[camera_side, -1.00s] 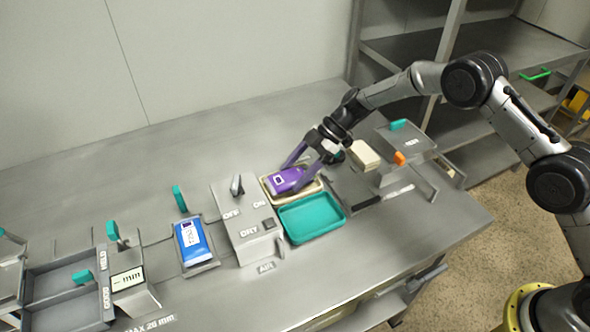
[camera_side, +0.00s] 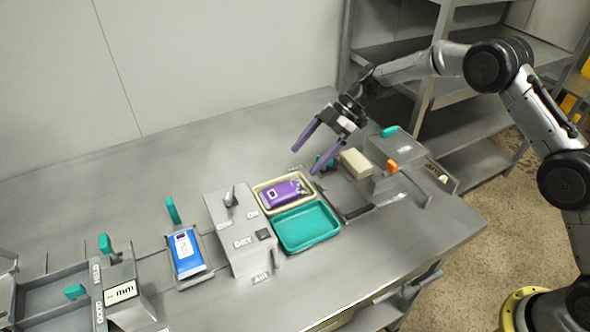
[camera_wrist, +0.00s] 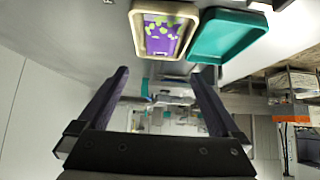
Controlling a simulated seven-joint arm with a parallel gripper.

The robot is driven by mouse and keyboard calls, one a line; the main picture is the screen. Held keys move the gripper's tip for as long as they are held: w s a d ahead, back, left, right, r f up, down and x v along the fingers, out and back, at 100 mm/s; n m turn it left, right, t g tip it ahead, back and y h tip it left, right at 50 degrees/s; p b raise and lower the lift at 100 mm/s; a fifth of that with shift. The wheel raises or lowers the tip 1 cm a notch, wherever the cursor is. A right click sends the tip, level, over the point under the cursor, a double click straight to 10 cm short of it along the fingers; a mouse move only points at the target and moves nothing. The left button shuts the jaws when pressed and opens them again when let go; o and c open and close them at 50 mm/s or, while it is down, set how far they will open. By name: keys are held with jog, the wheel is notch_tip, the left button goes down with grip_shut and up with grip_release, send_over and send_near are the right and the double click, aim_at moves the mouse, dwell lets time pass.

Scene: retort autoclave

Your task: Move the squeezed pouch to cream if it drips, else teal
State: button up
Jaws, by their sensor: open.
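A purple pouch (camera_side: 284,194) lies flat in the cream tray (camera_side: 258,205). In the wrist view the pouch (camera_wrist: 160,44) shows yellow-green marks on its upper part, inside the cream tray (camera_wrist: 165,5). The teal tray (camera_side: 307,228) is empty and sits in front of the cream one; it also shows in the wrist view (camera_wrist: 228,34). My gripper (camera_side: 306,160) is open and empty, raised above and behind the trays, its purple fingers apart. The fingers (camera_wrist: 158,75) show spread in the wrist view. I see no drops near the pouch.
A blue pouch (camera_side: 186,252) lies on a plate left of the grey DRY/AIR box (camera_side: 240,235). A beige block (camera_side: 356,163) and a machine with an orange knob (camera_side: 392,166) stand to the right.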

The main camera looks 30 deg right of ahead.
jog(key=v, duration=0.4)
jog(key=shift+r, duration=0.1)
jog(key=s+d+r+m+t+h, duration=0.1)
jog(key=s+d+r+m+h, duration=0.2)
jog(key=s+r, duration=0.55)
jog(key=s+d+r+m+t+h, duration=0.1)
jog(key=s+d+r+m+h, duration=0.1)
jog(key=s+d+r+m, duration=0.45)
jog(key=s+d+m+t+h, duration=0.1)
jog(key=s+m, duration=0.3)
jog(key=s, duration=0.8)
jog(key=s+d+f+m+t+h, duration=0.1)
jog(key=s+d+m+t+h, duration=0.1)
jog(key=s, duration=1)
jog(key=shift+d+m+t+h, duration=0.3)
jog(key=shift+d+m+h, duration=0.2)
jog(key=shift+d+m, duration=0.75)
jog(key=shift+f, duration=0.1)
